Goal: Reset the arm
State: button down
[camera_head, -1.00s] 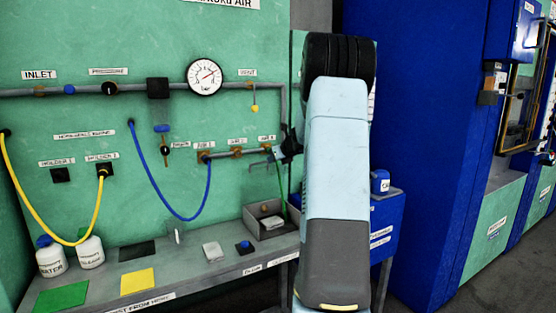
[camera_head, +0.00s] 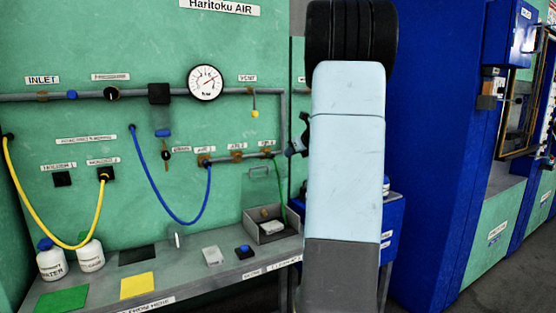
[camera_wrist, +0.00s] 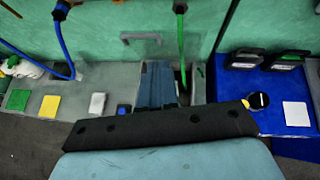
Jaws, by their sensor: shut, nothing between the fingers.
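My arm rises in the middle of the head view, a pale blue link under a ribbed black joint, and hides what is behind it. In the wrist view my gripper (camera_wrist: 157,84) shows as two blue-grey fingers side by side beyond a dark bar. They are shut with nothing between them. They point toward the grey bench and the metal tray (camera_head: 273,236), and hide part of that area. I cannot tell whether they touch anything.
The green wall panel carries a pipe with a gauge (camera_head: 204,82), and blue (camera_head: 168,201), yellow (camera_head: 38,222) and green (camera_wrist: 181,50) hoses. White bottles (camera_head: 51,262) stand on the bench's left. A blue table (camera_wrist: 290,119) and a tall blue cabinet (camera_head: 435,130) are to the right.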

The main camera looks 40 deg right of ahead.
jog(key=shift+s+a+r, duration=0.1)
jog(key=s+a+r+n+g+y, duration=0.1)
jog(key=s+a+n, duration=0.4)
jog(key=a, duration=0.5)
jog(key=s+a+r+n+g+y, duration=0.15)
jog(key=s+a+n, duration=0.25)
jog(key=a+n, duration=0.45)
jog(key=s+a+n+g, duration=0.2)
jog(key=s+a+n, duration=0.25)
jog(key=a, duration=0.65)
jog(key=s+a+f+n+h, duration=0.1)
jog(key=s+a+n, duration=0.1)
jog(key=s+n, duration=0.3)
jog(key=s+a+f+n+g+h, duration=0.1)
jog(key=s+a+f+n, duration=0.1)
jog(key=s+n, duration=0.4)
jog(key=s+a+f+n+h, duration=0.1)
jog(key=s+a+f+n, duration=0.1)
jog(key=s+n, duration=0.4)
jog(key=s+a, duration=0.1)
jog(key=s, duration=0.2)
jog(key=shift+a+f+g, duration=0.25)
jog(key=shift+a+g, duration=0.1)
jog(key=shift+a, duration=0.05)
